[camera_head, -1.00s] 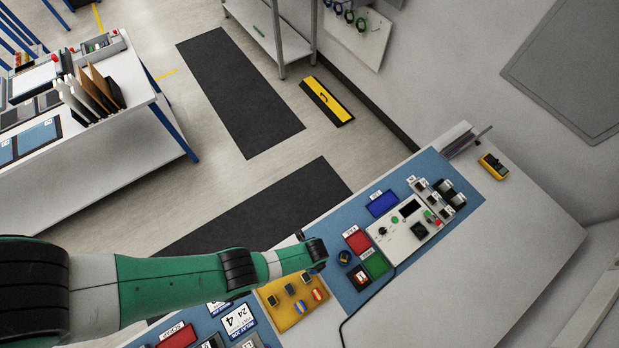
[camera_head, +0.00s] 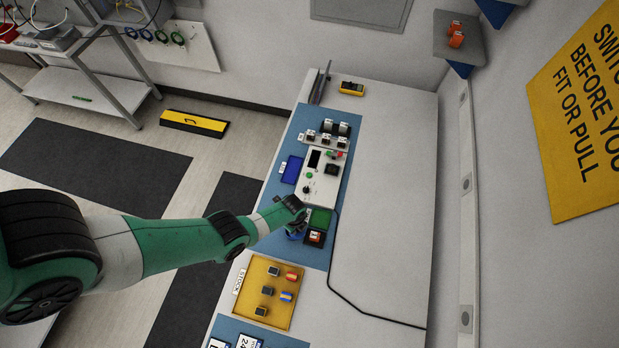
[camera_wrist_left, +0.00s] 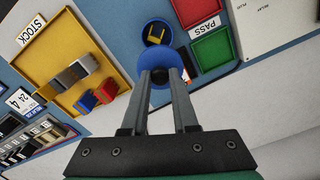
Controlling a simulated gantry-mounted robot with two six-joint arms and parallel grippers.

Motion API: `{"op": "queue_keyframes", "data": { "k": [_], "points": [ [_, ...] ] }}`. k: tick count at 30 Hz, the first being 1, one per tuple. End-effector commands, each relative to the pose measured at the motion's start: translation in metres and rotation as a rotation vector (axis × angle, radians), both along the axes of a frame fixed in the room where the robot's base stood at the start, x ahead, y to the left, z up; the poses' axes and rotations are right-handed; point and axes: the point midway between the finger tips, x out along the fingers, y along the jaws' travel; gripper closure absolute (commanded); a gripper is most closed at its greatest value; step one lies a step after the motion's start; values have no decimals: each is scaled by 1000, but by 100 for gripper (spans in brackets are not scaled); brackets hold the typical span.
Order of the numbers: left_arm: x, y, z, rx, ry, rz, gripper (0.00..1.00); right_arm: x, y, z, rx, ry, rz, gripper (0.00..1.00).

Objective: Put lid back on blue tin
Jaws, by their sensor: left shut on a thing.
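The round blue lid (camera_wrist_left: 158,68) is between the fingertips of my left gripper (camera_wrist_left: 160,76), which is shut on it; the gripper also shows in the head view (camera_head: 297,222). The open blue tin (camera_wrist_left: 156,32) lies just beyond the lid in the wrist view, with a yellow and dark item inside. The lid overlaps the tin's near edge in the picture and is not seated on it; the gap in height cannot be told. In the head view my left arm mostly hides this spot. My right gripper is not in view.
A green tray (camera_wrist_left: 212,48) and a red tray (camera_wrist_left: 198,10) lie right of the tin in the wrist view. A yellow stock tray (camera_wrist_left: 62,28) holds several small parts. A black box (camera_head: 315,238) and a white control panel (camera_head: 322,178) are close by. The right benchtop is mostly clear.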

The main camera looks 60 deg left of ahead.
Motion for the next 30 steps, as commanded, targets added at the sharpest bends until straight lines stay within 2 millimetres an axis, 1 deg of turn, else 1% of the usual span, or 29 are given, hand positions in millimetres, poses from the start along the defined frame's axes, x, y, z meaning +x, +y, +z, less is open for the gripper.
{"op": "queue_keyframes", "data": {
  "k": [1, 3, 6, 11, 16, 20, 30],
  "points": [
    [-5, 9, -1, -1, 3, 35, 100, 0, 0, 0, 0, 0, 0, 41],
    [-11, 18, -2, -2, 6, 68, 100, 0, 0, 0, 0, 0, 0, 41],
    [-15, 26, -3, -2, 8, 99, 100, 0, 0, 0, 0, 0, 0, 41],
    [-16, 29, -3, -2, 8, 110, 100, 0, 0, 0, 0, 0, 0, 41],
    [-16, 29, -9, -2, 8, 109, 100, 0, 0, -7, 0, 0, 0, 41],
    [-16, 29, -21, -2, 8, 108, 100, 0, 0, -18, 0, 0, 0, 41],
    [-15, 29, -59, -2, 7, 108, 100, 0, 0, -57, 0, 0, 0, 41]
  ]
}}
